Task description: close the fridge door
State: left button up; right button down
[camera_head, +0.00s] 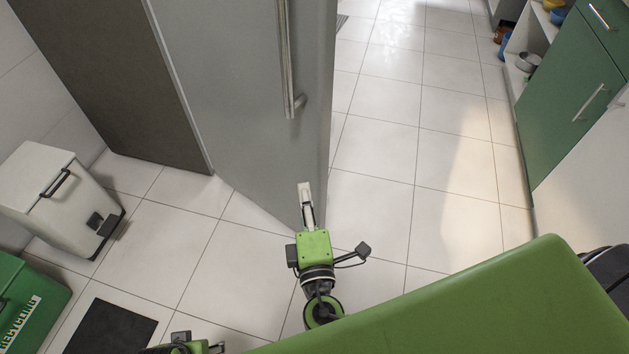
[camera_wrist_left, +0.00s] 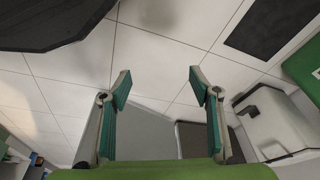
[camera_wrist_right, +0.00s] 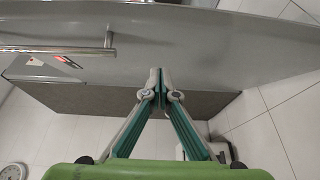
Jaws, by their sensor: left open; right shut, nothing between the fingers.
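The grey fridge door (camera_head: 235,85) stands at the upper middle of the head view, angled out from the dark panel beside it; how far it is open is unclear. Its vertical metal handle (camera_head: 287,60) is near its right edge. My right gripper (camera_head: 305,188) is shut and empty, in front of the door's lower right part, below the handle; contact cannot be told. My left gripper shows open and empty in the left wrist view (camera_wrist_left: 157,85).
A white pedal bin (camera_head: 55,200) stands at the left, with a green box (camera_head: 30,300) and a dark mat (camera_head: 112,328) below it. Green cabinets (camera_head: 570,100) line the right side. The tiled floor (camera_head: 410,150) between door and cabinets is clear.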

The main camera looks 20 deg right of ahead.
send_near(309, 134)
jog(key=w+a, duration=0.2)
jog(key=w, duration=0.2)
pick_arm(q)
jog(key=shift+s+f+p, duration=0.2)
jog(key=shift+f+p, duration=0.15)
jog(key=shift+f, duration=0.65)
jog(key=shift+s+f+p, duration=0.2)
jog(key=shift+f+p, duration=0.1)
jog(key=shift+f, duration=0.65)
pick_arm(e)
jog(key=shift+w+d+f, duration=0.1)
jog(key=shift+w+d, duration=0.4)
jog(key=shift+d, duration=0.25)
jog(key=shift+w+d+f, duration=0.1)
jog(key=shift+w+d, duration=0.35)
jog(key=shift+d, duration=0.3)
